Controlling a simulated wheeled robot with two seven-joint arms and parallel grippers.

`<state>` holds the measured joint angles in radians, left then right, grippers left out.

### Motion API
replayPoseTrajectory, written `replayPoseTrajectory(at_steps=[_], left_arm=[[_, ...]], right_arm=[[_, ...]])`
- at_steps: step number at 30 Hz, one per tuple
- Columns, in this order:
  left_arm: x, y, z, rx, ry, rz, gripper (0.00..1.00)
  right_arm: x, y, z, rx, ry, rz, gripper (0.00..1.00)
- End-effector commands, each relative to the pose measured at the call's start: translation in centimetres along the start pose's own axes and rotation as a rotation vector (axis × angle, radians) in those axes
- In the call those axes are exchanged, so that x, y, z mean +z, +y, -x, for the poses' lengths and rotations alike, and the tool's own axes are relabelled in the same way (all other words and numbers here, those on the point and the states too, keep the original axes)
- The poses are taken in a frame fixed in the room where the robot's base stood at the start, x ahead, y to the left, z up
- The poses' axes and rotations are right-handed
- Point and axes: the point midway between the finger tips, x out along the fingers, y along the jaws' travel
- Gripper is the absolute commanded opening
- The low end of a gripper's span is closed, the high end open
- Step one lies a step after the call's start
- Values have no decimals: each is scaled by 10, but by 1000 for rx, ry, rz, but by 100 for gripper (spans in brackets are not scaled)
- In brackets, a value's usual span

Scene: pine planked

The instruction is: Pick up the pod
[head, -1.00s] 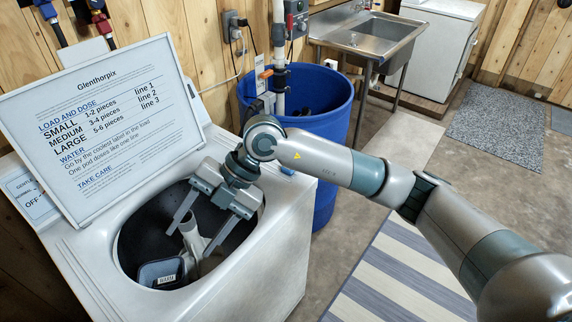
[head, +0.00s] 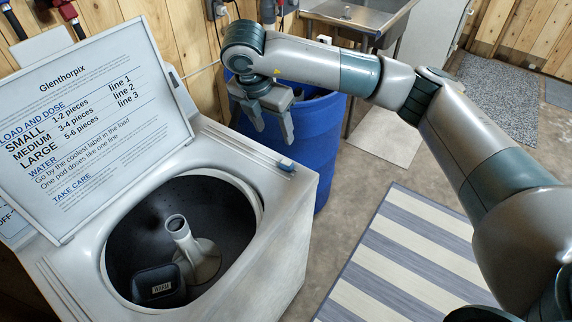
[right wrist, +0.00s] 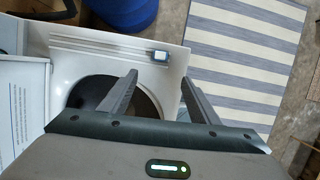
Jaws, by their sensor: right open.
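A small blue and white piece, which looks like the pod (head: 286,165), lies on the right rim of the white washer's top (head: 283,195). It also shows in the right wrist view (right wrist: 160,56), beyond the fingertips and about between them. My right gripper (head: 272,136) is open and empty. In the head view it hangs above and slightly left of the pod, in front of the blue barrel, apart from the pod. Both fingers show in the right wrist view (right wrist: 158,77). My left gripper is not in view.
The washer's tub is open, with a pale agitator (head: 195,250) and a dark labelled item (head: 158,284) inside. Its raised lid (head: 95,130) carries printed instructions. A blue barrel (head: 320,130) stands behind the washer. A striped rug (head: 420,260) lies on the floor at right.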

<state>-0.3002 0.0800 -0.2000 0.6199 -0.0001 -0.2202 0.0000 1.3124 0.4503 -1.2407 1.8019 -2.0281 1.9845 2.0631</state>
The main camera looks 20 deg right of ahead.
Motion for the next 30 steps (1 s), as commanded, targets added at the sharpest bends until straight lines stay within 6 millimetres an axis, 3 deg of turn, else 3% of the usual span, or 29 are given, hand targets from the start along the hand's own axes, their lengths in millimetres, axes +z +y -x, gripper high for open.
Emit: replayPoseTrajectory(at_steps=[8,21,30], left_arm=[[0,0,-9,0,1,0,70],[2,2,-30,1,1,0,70],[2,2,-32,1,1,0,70]], right_arm=[[-1,-1,-32,-2,2,-1,56],[-1,-1,-108,-2,2,0,56],[0,0,-121,0,1,1,56]])
